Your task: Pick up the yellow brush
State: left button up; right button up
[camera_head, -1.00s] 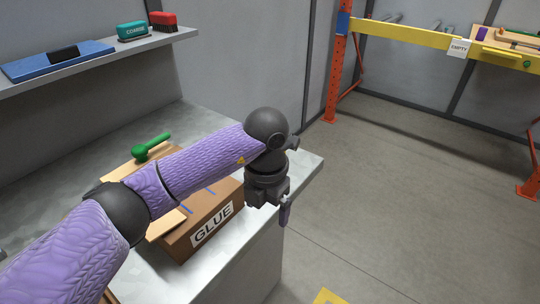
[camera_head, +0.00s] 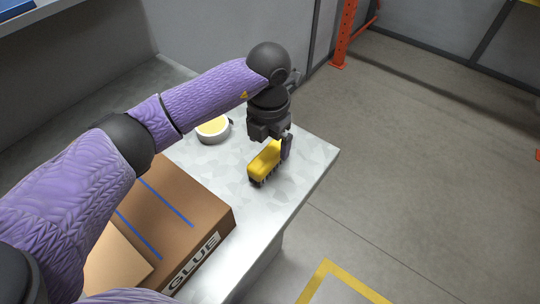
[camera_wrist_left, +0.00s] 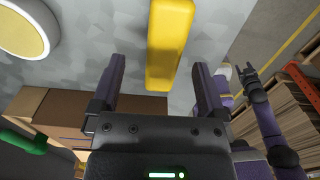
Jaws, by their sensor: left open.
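The yellow brush (camera_head: 264,160) has dark bristles and lies on the metal table near its right edge. My left gripper (camera_head: 272,142) is above and at the far end of the brush. In the left wrist view my left gripper (camera_wrist_left: 158,66) is open and empty, and the yellow brush (camera_wrist_left: 169,40) extends forward from between its two fingers. One finger is partly hidden in the head view. My right arm shows at the right of the left wrist view, with its gripper (camera_wrist_left: 246,76) small; its jaw state is unclear.
A cardboard box labelled GLUE (camera_head: 200,225) stands near the table's front. A round white tub with a yellow top (camera_head: 212,129) is left of the brush; it also shows in the left wrist view (camera_wrist_left: 46,38). The table edge is close on the right; open floor lies beyond.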

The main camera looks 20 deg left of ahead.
aim_at(271, 150)
pick_arm(q)
jog(key=f, duration=0.2)
jog(key=f+b, duration=0.1)
jog(key=f, duration=0.3)
jog(key=shift+d+b, duration=0.25)
jog(key=shift+b, duration=0.05)
jog(key=shift+r, duration=0.2)
pick_arm(e)
jog(key=shift+s+d+f, duration=0.4)
jog(key=shift+d+f, duration=0.2)
jog(key=shift+f, duration=0.25)
pick_arm(q)
jog(key=shift+c, duration=1.3)
grip_shut()
notch_tip(271, 150, up, 10)
jog(key=p, duration=0.3)
jog(key=shift+f, duration=0.1)
jog(key=c, duration=0.5)
grip_release()
jog(key=c, duration=0.4)
jog(key=shift+c, duration=0.2)
pick_arm(e)
jog(key=r, duration=0.1)
jog(key=w+a+r, duration=0.1)
jog(key=shift+w+a+r, duration=0.3)
jog(key=shift+w+r, duration=0.05)
jog(key=shift+r, duration=0.05)
